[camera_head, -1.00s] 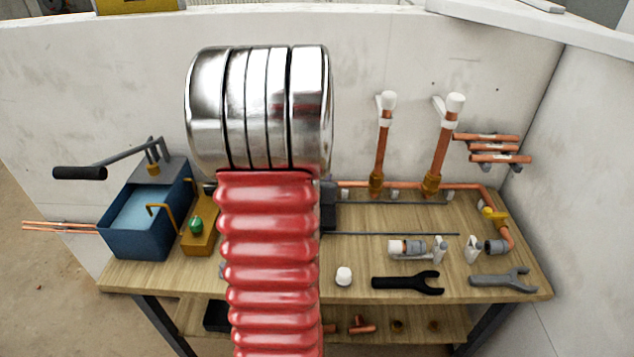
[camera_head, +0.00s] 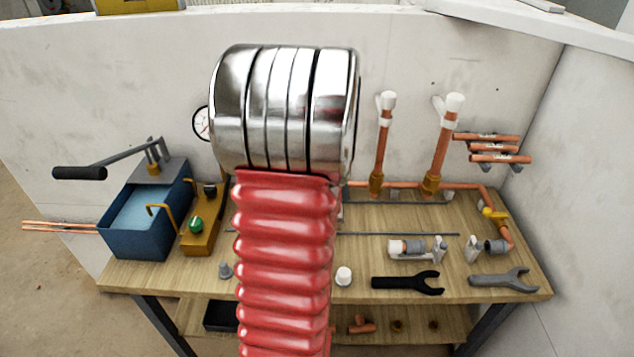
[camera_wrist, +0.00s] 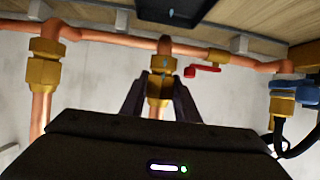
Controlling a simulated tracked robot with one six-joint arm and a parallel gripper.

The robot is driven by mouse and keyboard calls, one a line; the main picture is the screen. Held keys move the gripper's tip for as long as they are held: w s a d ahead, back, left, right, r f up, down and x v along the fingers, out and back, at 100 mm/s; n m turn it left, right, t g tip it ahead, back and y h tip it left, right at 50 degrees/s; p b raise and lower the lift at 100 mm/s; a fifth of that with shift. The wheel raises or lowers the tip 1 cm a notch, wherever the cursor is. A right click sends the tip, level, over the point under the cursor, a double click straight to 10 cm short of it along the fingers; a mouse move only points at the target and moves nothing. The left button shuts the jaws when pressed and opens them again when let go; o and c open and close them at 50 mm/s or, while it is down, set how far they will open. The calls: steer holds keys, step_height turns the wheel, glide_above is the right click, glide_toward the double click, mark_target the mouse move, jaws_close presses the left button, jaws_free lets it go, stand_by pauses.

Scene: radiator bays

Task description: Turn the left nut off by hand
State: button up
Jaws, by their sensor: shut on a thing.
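In the wrist view, which looks upside down, my gripper (camera_wrist: 160,97) has its dark fingers on both sides of a brass nut (camera_wrist: 160,86) on a copper riser. It is shut on this nut. A second brass nut (camera_wrist: 43,72) sits on another riser at picture left, apart from the fingers. In the head view, my red sleeved arm and metal joint hide the gripper and the held nut. Two risers with brass nuts (camera_head: 376,186) (camera_head: 431,185) stand clear to the right of my arm.
A red valve lever (camera_wrist: 203,70) is close beside the gripped nut. A blue water tank (camera_head: 135,225) with a pump handle stands at bench left. A black wrench (camera_head: 408,283), a grey wrench (camera_head: 503,279) and a white cap (camera_head: 343,276) lie along the bench front.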

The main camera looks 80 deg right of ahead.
steer(key=shift+d+n+t+y, duration=0.1)
steer(key=shift+n+t+y, duration=0.6)
steer(key=shift+n+t, duration=0.7)
steer(key=o, duration=1)
steer(key=shift+o, duration=0.2)
steer(key=shift+s, duration=0.1)
steer(key=v, duration=1)
